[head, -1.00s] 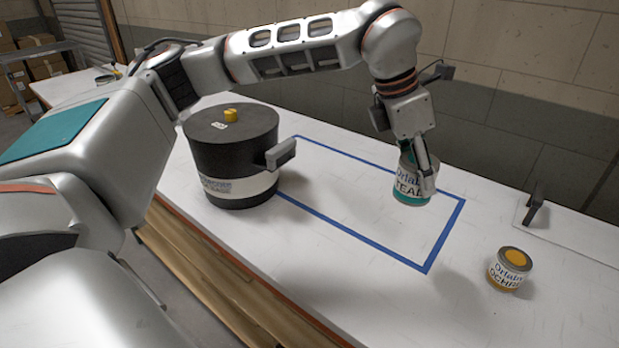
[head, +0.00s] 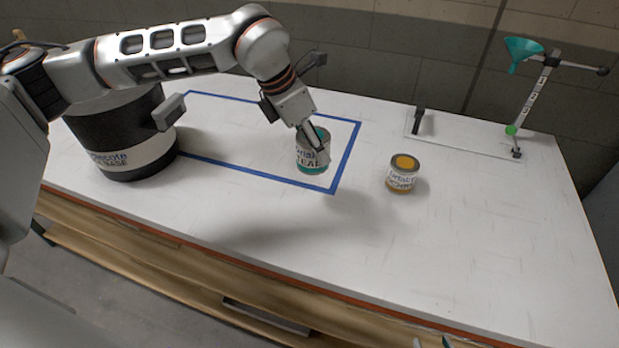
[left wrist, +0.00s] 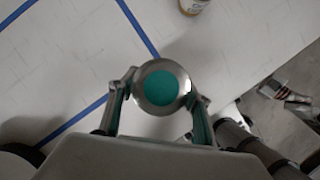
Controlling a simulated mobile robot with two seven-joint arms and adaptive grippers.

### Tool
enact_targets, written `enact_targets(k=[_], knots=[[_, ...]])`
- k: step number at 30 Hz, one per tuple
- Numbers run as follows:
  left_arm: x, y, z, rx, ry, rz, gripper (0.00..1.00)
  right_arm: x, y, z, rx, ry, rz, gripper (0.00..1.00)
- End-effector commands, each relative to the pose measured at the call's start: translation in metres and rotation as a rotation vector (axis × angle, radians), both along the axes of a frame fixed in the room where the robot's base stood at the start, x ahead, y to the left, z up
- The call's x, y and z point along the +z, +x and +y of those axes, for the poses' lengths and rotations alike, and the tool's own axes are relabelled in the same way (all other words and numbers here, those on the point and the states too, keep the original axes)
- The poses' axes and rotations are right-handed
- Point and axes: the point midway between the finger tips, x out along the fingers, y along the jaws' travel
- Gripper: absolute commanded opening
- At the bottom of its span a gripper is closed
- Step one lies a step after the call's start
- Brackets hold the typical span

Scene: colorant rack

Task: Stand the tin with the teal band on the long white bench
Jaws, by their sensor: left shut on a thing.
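The tin with the teal band (head: 311,161) is roughly upright over the front right corner area of the blue-taped rectangle in the head view. My left gripper (head: 316,143) is shut on it from above. Its teal lid shows between the fingers in the left wrist view (left wrist: 158,89). I cannot tell whether its base touches the bench. The long white bench (head: 480,235) runs beneath it. My right gripper (head: 431,343) shows only as two separated fingertips at the bottom edge of the head view, with nothing seen between them.
An ochre tin (head: 401,178) stands right of the tape (head: 348,152). A large black pot with a white band (head: 125,154) stands on the left. A stand with a teal funnel (head: 522,50) is at the back right. The front right of the bench is clear.

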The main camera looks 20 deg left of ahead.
Motion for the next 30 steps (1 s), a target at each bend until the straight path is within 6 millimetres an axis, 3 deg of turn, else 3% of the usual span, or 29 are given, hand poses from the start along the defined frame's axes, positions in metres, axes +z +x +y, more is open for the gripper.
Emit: enact_targets(k=[3, 9, 17, 24, 30], knots=[[-0.029, -0.001, 0.0, 0.0, -0.001, 0.004, 0.23, 0.004, 0.0, 0.0, 0.0, 0.0, -0.001, 0.4], [-0.064, -0.001, 0.0, 0.0, -0.001, 0.002, 0.23, 0.008, 0.0, 0.0, 0.0, 0.001, -0.002, 0.4], [-0.081, 0.0, 0.0, -0.001, 0.0, 0.0, 0.23, 0.01, 0.001, 0.0, 0.0, 0.001, -0.002, 0.4], [-0.113, 0.0, -0.001, -0.001, 0.0, 0.0, 0.23, 0.014, 0.001, 0.0, 0.0, 0.001, -0.002, 0.4], [-0.116, 0.0, -0.001, -0.001, -0.001, -0.002, 0.23, 0.013, 0.001, 0.0, 0.001, 0.0, -0.002, 0.4]])
